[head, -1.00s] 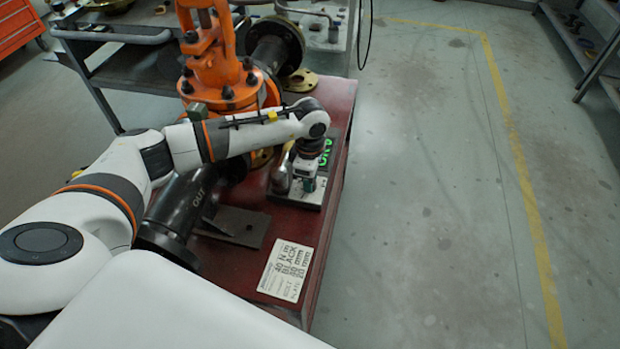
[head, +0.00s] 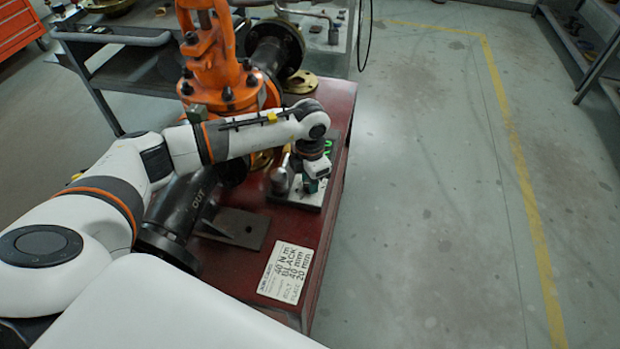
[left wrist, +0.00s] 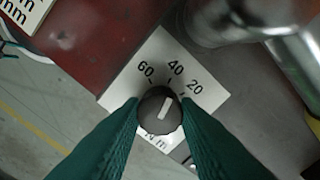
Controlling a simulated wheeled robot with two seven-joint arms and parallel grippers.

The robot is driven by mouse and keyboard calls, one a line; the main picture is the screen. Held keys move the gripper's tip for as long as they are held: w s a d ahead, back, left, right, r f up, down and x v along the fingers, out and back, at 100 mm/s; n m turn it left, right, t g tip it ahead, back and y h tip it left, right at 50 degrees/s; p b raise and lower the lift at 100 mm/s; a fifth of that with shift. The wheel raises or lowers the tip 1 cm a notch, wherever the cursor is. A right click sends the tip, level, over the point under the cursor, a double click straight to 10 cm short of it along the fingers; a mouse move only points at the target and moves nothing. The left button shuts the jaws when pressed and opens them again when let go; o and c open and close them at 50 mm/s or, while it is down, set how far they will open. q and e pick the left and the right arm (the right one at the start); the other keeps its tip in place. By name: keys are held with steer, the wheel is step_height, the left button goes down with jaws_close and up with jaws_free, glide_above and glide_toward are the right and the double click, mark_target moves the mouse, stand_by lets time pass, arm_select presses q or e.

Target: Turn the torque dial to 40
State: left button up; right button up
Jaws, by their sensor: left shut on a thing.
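The torque dial (left wrist: 160,112) is a dark round knob with a white pointer line on a white scale plate (left wrist: 128,82) marked 60, 40, 20 and N m. The pointer leans up and slightly right, roughly toward the 40 mark. My left gripper (left wrist: 160,106) has its green fingers shut on the dial, one on each side. In the head view my left gripper (head: 312,186) is over the small panel (head: 300,198) on the red bench, and it hides the dial there. My right gripper is not in view.
A card (head: 286,272) reading 40 N m and BLACK lies on the red bench (head: 240,265). The orange valve (head: 222,70) and black pipe (head: 190,200) stand left of my gripper. A metal cylinder (head: 281,178) is close beside it. The floor at right is clear.

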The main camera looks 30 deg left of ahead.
arm_select(q)
steer(key=shift+n, duration=0.4)
steer(key=o, duration=1)
step_height(320, 180, up, 12)
steer(key=shift+r, duration=0.1)
stand_by(0.5)
